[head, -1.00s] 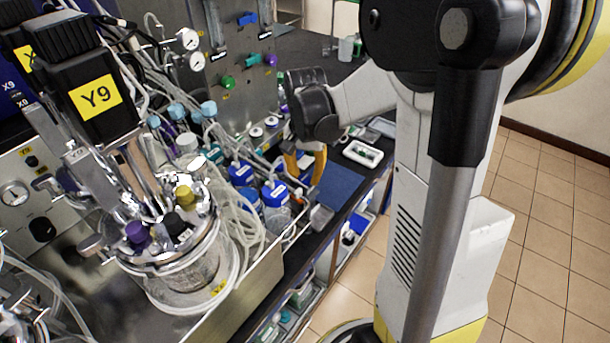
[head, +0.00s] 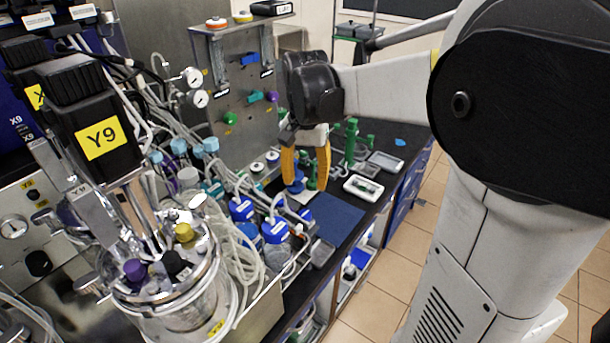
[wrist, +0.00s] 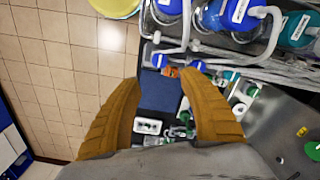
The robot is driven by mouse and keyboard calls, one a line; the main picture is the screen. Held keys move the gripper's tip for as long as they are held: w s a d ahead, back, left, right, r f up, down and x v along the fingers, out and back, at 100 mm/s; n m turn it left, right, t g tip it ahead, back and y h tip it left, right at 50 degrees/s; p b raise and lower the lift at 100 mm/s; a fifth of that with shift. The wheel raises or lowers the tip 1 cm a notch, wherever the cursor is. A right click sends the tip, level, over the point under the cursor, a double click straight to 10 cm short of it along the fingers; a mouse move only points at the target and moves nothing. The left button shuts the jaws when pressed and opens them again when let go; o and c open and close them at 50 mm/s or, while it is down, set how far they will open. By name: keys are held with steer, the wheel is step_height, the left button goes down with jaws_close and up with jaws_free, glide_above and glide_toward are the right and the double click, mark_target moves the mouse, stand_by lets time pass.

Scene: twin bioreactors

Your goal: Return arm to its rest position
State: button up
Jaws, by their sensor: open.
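My gripper (head: 305,168) hangs from my arm above the dark bench, with its two orange fingers pointing down. The fingers are apart and nothing shows between them. In the head view it is to the right of the blue-capped bottles (head: 274,230) and above the far end of the blue mat (head: 335,220). In the wrist view the gripper (wrist: 172,105) has its fingers spread on both sides of the blue mat (wrist: 160,92), which lies below them.
The bioreactor labelled Y9 (head: 190,300) stands at the left with many tubes. A steel panel (head: 240,100) with coloured knobs rises behind my gripper. A white tray (head: 363,188) and a green stand (head: 351,140) are on the bench. Tiled floor (head: 400,260) lies to the right.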

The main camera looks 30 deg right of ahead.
steer(key=shift+r, duration=0.6)
steer(key=s+a+f+n+t+b, duration=0.1)
steer(key=s+a, duration=0.1)
steer(key=s+a+f+n+t+b, duration=0.1)
steer(key=s+a+n+b, duration=0.1)
steer(key=a, duration=0.1)
steer(key=s+a+f+n+t+b, duration=0.1)
steer(key=s+a+n, duration=0.1)
steer(key=a, duration=0.1)
steer(key=shift+s+a+f+t+h+b, duration=0.15)
steer(key=shift+a+f+t+h+b, duration=0.1)
steer(key=shift+t+h+b, duration=0.1)
steer(key=s+a+f+n+t+b, duration=0.3)
steer(key=s+a+f+n, duration=0.1)
steer(key=a+f, duration=0.1)
steer(key=shift+s+n, duration=0.3)
steer(key=shift+s, duration=0.05)
steer(key=shift+f, duration=0.1)
